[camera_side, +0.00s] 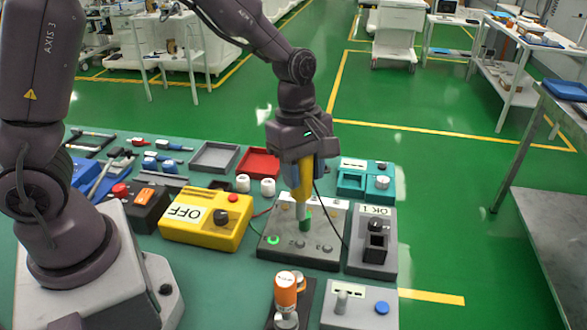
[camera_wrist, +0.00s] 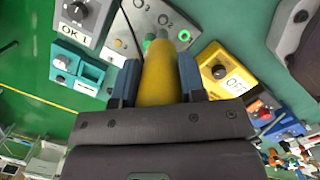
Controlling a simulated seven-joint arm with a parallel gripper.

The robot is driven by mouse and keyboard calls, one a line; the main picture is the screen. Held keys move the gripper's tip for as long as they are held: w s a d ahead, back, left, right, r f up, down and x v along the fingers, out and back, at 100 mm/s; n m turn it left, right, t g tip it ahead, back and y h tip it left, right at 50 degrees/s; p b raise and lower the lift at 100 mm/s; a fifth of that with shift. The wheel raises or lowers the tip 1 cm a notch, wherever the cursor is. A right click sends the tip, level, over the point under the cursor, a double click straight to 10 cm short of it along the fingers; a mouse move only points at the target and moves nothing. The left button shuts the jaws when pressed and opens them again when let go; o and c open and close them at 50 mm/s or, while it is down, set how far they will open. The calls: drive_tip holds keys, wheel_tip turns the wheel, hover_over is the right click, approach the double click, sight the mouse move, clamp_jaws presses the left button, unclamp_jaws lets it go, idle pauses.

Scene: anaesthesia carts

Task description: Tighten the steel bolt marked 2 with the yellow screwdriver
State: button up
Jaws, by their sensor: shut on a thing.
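My gripper (camera_side: 306,168) is shut on the yellow screwdriver (camera_side: 305,182), which points down over the grey bolt panel (camera_side: 275,247). In the wrist view the yellow handle (camera_wrist: 158,75) sits between the blue fingers.
A yellow box marked OFF (camera_side: 207,217) stands left of the panel. A grey box marked OK 1 (camera_side: 373,242) stands close on the right, with a teal box (camera_side: 366,181) behind. An orange-topped item (camera_side: 286,291) stands in front. A dark cable runs near the gripper.

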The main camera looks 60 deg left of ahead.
sight(302, 201)
drive_tip(key=shift+f, duration=3.3)
drive_tip(key=shift+f, duration=0.25)
drive_tip(key=shift+r, duration=3.05)
drive_tip(key=shift+w, duration=0.1)
